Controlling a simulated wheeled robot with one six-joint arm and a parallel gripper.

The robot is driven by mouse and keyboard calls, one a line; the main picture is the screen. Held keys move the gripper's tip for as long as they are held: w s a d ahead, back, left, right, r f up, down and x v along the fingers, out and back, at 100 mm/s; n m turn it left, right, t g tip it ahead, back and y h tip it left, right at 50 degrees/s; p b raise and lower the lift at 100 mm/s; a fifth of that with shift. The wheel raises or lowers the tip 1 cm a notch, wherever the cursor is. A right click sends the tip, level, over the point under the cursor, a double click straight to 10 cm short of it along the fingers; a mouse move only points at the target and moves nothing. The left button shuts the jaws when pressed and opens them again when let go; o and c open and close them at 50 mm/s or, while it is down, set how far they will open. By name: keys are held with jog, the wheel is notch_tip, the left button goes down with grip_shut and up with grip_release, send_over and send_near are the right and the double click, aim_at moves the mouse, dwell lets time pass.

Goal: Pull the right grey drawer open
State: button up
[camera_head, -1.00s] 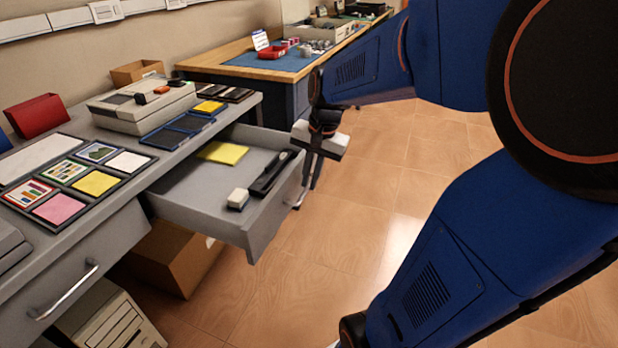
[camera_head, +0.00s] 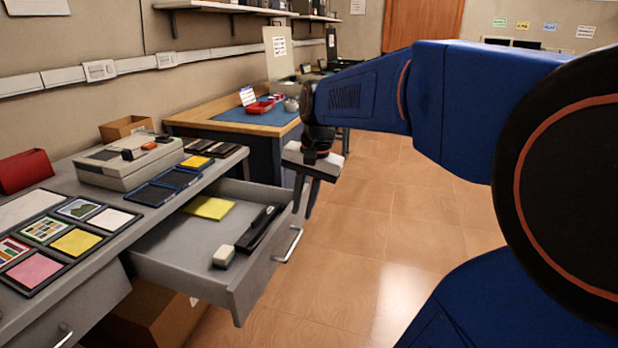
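The right grey drawer (camera_head: 180,262) is pulled well out from under the grey desk. Inside it lie a yellow pad (camera_head: 209,207), a black stapler-like item (camera_head: 259,228) and a small white block (camera_head: 224,256). Its silver bar handle (camera_head: 291,244) shows on the front, free of my gripper. My gripper (camera_head: 306,196) points down above and beyond the far end of the drawer front, apart from the handle. Its two fingers show a gap between them, with nothing seen held.
The grey desk top (camera_head: 112,222) carries a beige machine (camera_head: 128,160), a red holder (camera_head: 24,171) and several framed cards. A cardboard box (camera_head: 163,318) stands below the drawer. A wooden bench (camera_head: 212,117) stands behind. The tiled floor (camera_head: 385,235) at right is clear.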

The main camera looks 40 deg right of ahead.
notch_tip(320, 180, up, 8)
jog(key=s+d, duration=0.1)
jog(key=shift+s+r, duration=0.15)
dwell(0.5)
jog(key=s+a+f+n+t, duration=0.1)
jog(key=s+a+f+n, duration=0.3)
jog(key=s+f+n, duration=0.1)
jog(key=s+a+f+n+t+h, duration=0.1)
jog(key=s+a+f+n+t, duration=0.1)
jog(key=s+a+f+n, duration=0.3)
jog(key=s+f, duration=0.3)
jog(key=f, duration=0.2)
jog(key=shift+n, duration=0.3)
